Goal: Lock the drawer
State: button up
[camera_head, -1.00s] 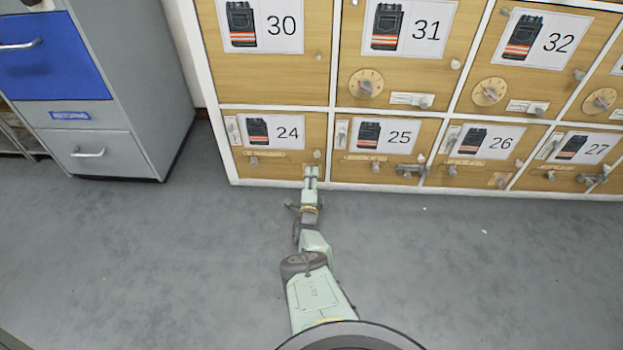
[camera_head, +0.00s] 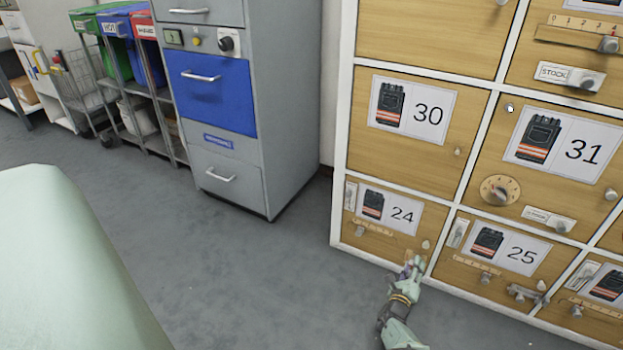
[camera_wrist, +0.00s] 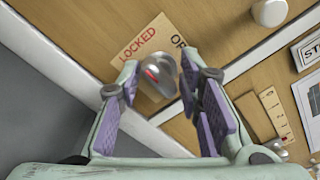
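The drawer front numbered 24 (camera_head: 357,222) is the lower left one in the wooden locker block, and it looks closed. My gripper (camera_head: 413,262) is at its lower right corner. In the wrist view, a grey metal turn knob (camera_wrist: 150,77) with a red mark sits on a plate (camera_wrist: 136,45) reading "LOCKED" on the left and "OP…" on the right, partly hidden by a finger. My gripper's fingers (camera_wrist: 160,80) are apart, one on either side of the knob. I cannot tell whether they touch it.
Drawer 25 (camera_head: 470,262), with knobs and a slider, adjoins on the right; door 30 (camera_head: 365,140) is above. A grey cabinet with a blue drawer (camera_head: 212,92) stands to the left, with coloured bins (camera_head: 113,22) beyond. The floor (camera_head: 270,290) in front is clear.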

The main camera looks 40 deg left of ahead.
jog(key=s+d+m+p, duration=0.3)
jog(key=s+m+p, duration=0.2)
jog(key=s+m, duration=0.5)
jog(key=s+a+r+m+g+y+p, duration=0.1)
jog(key=s+a+r+m+g, duration=0.1)
jog(key=a, duration=0.7)
jog(key=s+a+r+m+g+y+p, duration=0.1)
jog(key=s+a+r+m, duration=0.1)
jog(key=s+a+r, duration=0.3)
jog(key=s+a+r+m+g+y+p, duration=0.1)
jog(key=s+a+r+m+g, duration=0.1)
jog(key=s+a, duration=0.5)
jog(key=a+r+m, duration=0.1)
jog(key=a+r, duration=0.1)
jog(key=a, duration=0.4)
jog(key=shift+s+g+p, duration=0.2)
jog(key=shift+g+p, duration=0.1)
jog(key=shift+p, duration=0.1)
jog(key=shift+a, duration=0.1)
